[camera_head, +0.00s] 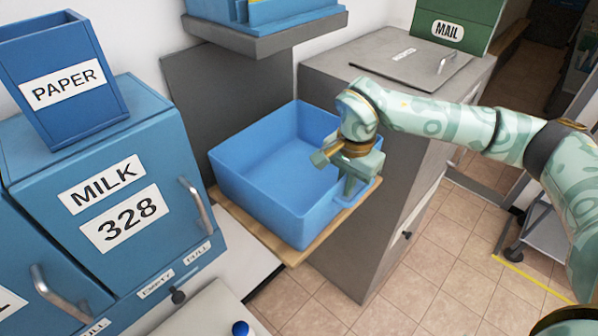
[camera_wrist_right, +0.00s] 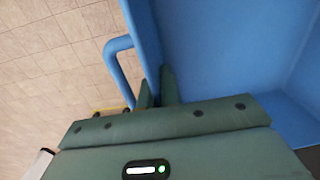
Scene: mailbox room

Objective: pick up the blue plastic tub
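The blue plastic tub (camera_head: 262,172) is an open, empty box on a wooden shelf board (camera_head: 290,252) in the middle of the head view. My right gripper (camera_head: 347,188) is at the tub's right wall, pointing down over the rim. In the right wrist view, the two fingers (camera_wrist_right: 158,88) are close together, one on each side of the tub wall (camera_wrist_right: 143,35), and look shut on it. A blue loop handle (camera_wrist_right: 113,62) sticks out from the wall beside the fingers. My left gripper is not in view.
A blue cabinet marked MILK 328 (camera_head: 75,175) with a PAPER bin (camera_head: 75,100) on it stands left. A grey shelf (camera_head: 265,42) with blue trays hangs above and behind. Tiled floor (camera_head: 410,290) is open in front.

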